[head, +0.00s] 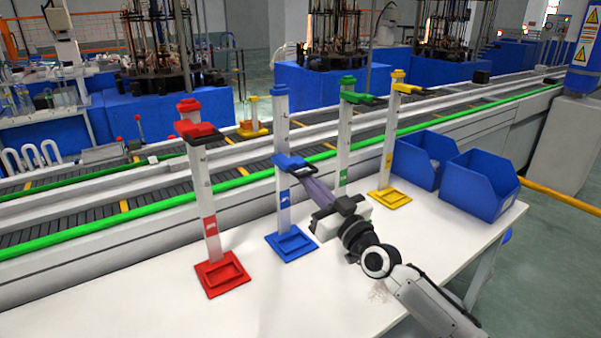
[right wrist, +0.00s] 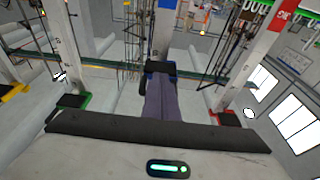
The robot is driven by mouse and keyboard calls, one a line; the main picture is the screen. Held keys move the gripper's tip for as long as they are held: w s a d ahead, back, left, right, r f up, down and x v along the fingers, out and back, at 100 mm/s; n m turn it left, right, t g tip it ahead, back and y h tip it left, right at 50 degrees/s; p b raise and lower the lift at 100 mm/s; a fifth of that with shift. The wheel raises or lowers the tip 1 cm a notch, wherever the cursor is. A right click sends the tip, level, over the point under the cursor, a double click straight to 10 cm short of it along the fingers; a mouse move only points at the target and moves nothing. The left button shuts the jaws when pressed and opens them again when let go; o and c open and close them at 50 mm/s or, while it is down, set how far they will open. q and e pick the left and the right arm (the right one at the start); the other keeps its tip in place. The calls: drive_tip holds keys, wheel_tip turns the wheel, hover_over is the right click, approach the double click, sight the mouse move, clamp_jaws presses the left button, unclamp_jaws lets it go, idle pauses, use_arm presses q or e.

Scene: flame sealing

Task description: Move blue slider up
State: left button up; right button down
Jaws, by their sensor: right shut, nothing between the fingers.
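The blue slider (head: 289,160) sits on a white upright post with a blue base (head: 291,243) and a blue cap. It is part way up the post, well below the cap. My right gripper (head: 305,176) is shut and empty, its fingertips at the slider's front end from the lower right. In the right wrist view the closed fingers (right wrist: 163,92) reach to the blue slider (right wrist: 160,67), which they partly hide. I cannot tell whether they touch it. My left gripper is not in view.
Posts with a red slider (head: 196,130), a green slider (head: 360,98) and a yellow slider (head: 408,89) stand on either side, these sliders near their post tops. Blue bins (head: 478,190) stand at the right. The front of the white table (head: 300,300) is clear. A conveyor (head: 120,212) runs behind.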

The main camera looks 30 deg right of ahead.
sight(309, 173)
drive_tip(key=shift+r+p, duration=1.05)
drive_tip(key=shift+r, duration=2.95)
drive_tip(key=shift+r+b, duration=0.8)
drive_tip(key=shift+r, duration=0.65)
drive_tip(key=s+p, duration=0.1)
drive_tip(key=s, duration=0.9)
drive_tip(key=shift+d, duration=0.4)
